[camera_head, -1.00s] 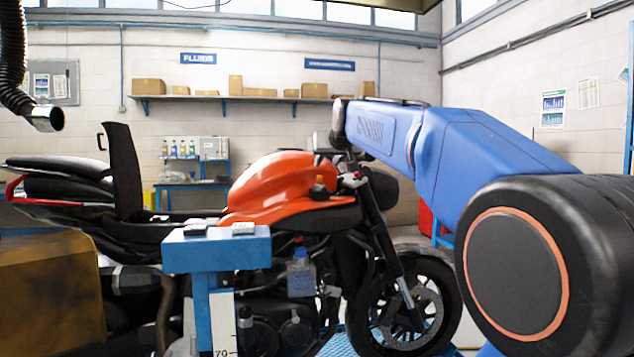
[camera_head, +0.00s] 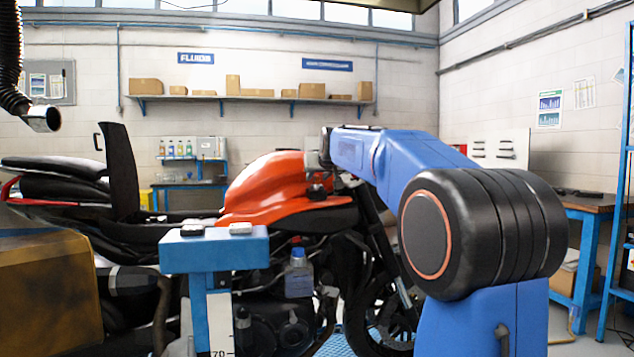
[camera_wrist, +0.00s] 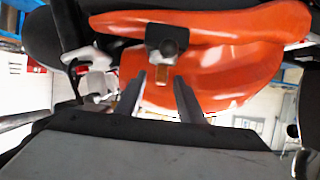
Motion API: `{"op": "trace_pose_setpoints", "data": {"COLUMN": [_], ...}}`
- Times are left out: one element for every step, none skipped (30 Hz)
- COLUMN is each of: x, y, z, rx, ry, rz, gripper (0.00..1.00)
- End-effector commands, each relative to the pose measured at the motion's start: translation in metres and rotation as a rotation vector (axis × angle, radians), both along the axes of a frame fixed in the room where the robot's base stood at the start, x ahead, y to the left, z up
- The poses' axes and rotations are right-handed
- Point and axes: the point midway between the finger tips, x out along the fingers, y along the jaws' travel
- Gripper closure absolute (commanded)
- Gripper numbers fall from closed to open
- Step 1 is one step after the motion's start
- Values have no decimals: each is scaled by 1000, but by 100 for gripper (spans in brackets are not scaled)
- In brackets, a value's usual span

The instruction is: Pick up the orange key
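The motorcycle's orange tank (camera_head: 268,190) carries a small dark fitting (camera_head: 317,190) on its right part, near the handlebar. In the wrist view this looks like a black block (camera_wrist: 154,40) with a round dark knob. A small orange-tan piece (camera_wrist: 162,74), which appears to be the orange key, sticks out from it toward my gripper. My gripper (camera_wrist: 156,84) is open, its two dark fingers pointing at the key with the key's end between and just beyond the tips. Nothing is held.
The handlebar parts (camera_wrist: 97,80) lie close left of my fingers. A workbench (camera_head: 588,205) stands at the right.

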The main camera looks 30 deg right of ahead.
Motion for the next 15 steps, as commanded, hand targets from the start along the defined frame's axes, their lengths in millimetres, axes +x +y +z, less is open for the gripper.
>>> {"op": "trace_pose_setpoints", "data": {"x": [7, 10, 12, 13, 14, 14, 14, 14, 14, 14, 14, 14, 14, 14, 14], "y": [-2, -3, -3, -4, -4, -4, -4, -4, -4, -4, -4, -4, -4, -4, -4], "z": [-3, -4, -5, -5, -5, -5, -5, -5, -5, -5, -5, -5, -5, -5, -5], "rx": [0, 0, 0, 0, 0, 0, 0, 0, 0, 0, 0, 0, 0, 0, 0], "ry": [0, 1, 1, 0, 0, -1, -1, -1, -1, -1, -1, 0, 0, 0, 0], "rz": [0, 0, 0, 0, 0, 0, 0, 0, 0, 0, 0, 0, 0, 0, 0], "gripper": [65, 65, 65, 65, 65, 65, 65, 65, 65, 65, 67, 77, 84, 91, 100]}}
